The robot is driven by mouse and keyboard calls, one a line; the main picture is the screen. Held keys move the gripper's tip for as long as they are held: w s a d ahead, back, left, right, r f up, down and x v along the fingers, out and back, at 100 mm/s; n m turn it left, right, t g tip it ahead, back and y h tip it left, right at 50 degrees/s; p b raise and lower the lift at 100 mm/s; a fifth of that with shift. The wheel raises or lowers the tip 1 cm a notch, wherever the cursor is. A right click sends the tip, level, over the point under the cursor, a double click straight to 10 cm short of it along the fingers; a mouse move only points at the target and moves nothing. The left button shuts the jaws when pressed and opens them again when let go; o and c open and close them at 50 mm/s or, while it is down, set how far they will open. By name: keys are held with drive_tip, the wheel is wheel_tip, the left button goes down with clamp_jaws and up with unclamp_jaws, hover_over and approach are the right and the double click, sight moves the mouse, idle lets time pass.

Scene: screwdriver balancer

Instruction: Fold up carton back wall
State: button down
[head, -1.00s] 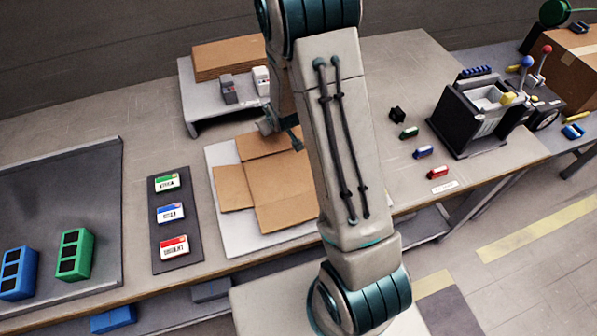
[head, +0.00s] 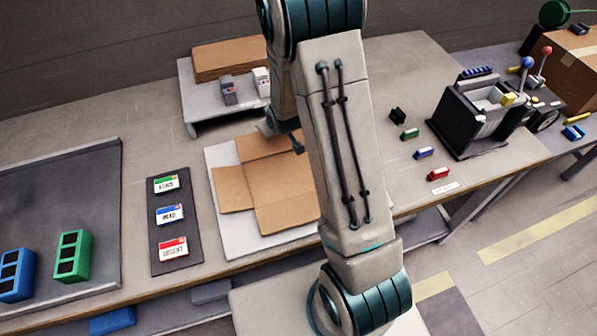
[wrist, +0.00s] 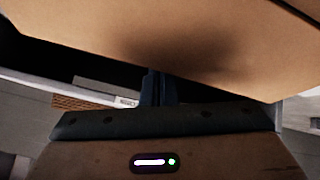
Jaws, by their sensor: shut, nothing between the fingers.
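The carton (head: 285,185) lies opened out as brown cardboard on a white board, with a left flap (head: 234,189) lying out to the side. Its back wall panel (head: 258,146) is at the far side, partly hidden by my arm; its exact tilt cannot be told. My gripper (head: 298,146) is at the back wall's far right part, mostly hidden behind my arm. In the wrist view, my shut, empty fingers (wrist: 157,88) are close to a large cardboard panel (wrist: 180,45) that fills the top. Whether they touch it is unclear.
A grey raised stand (head: 205,112) with stacked cardboard (head: 228,58) and two small devices is behind the carton. A dark label mat (head: 175,220) lies left. Small coloured blocks and a black machine (head: 480,115) stand right. The white board (head: 225,240) is bare at the front.

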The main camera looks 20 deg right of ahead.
drive_tip(key=shift+s+r, duration=0.1)
drive_tip(key=shift+s+r+p, duration=0.3)
drive_tip(key=shift+r+p, duration=0.05)
drive_tip(key=shift+r, duration=0.55)
drive_tip(key=shift+v, duration=0.95)
drive_tip(key=shift+p, duration=0.35)
drive_tip(key=shift+p+v, duration=0.3)
drive_tip(key=shift+v, duration=0.65)
drive_tip(key=shift+w+r, duration=0.15)
drive_tip(key=shift+r, duration=0.05)
drive_tip(key=shift+s+r+p, duration=0.4)
drive_tip(key=shift+s+r, duration=0.05)
drive_tip(key=shift+r, duration=0.4)
